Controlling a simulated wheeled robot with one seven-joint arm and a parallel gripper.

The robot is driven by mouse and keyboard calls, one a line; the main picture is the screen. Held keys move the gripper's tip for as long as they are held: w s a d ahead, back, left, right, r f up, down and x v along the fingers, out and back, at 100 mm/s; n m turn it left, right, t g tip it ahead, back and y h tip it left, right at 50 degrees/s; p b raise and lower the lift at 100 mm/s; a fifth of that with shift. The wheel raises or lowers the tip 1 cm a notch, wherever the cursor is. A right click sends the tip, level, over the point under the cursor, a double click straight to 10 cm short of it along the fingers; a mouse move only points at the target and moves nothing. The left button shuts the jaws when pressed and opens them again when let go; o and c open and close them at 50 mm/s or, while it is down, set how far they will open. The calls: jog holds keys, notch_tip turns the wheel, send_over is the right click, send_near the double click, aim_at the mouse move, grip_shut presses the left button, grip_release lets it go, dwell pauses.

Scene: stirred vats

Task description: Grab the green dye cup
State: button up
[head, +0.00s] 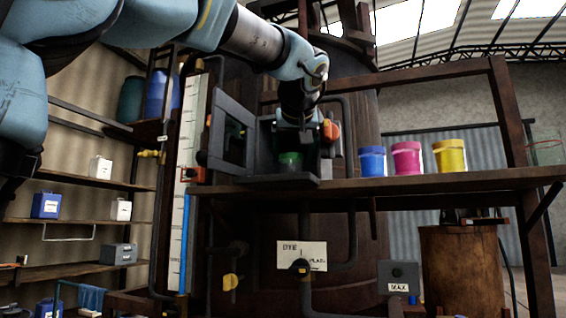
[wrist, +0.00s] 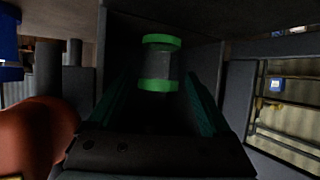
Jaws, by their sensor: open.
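The green dye cup (wrist: 160,65) shows in the wrist view as a grey, see-through body with a bright green band at each end. In the head view the green cup (head: 290,159) is inside a dark open-fronted box (head: 266,150), partly hidden under my wrist. My gripper (wrist: 158,88) is open, and its two teal fingers point into the box on either side of the line to the cup. The cup appears between or just beyond the fingertips; I cannot tell which. I see no finger clearly touching it. In the head view my wrist hides the fingers.
The box's windowed door (head: 233,138) stands open at the left. A red-orange round part (head: 331,131) is close at the box's right side. Blue (head: 372,163), pink (head: 406,158) and yellow (head: 449,156) cups stand along the wooden shelf (head: 440,184) to the right.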

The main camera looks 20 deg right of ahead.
aim_at(292, 154)
jog(key=shift+w+d+r+p, duration=0.1)
jog(key=shift+w+d+p, duration=0.2)
jog(key=shift+w, duration=0.45)
jog(key=shift+w+d+p, duration=0.25)
jog(key=shift+w, duration=0.5)
jog(key=p+x, duration=0.2)
jog(key=x, duration=0.3)
jog(key=shift+w+d, duration=0.1)
jog(key=shift+w, duration=0.15)
jog(key=c, duration=1)
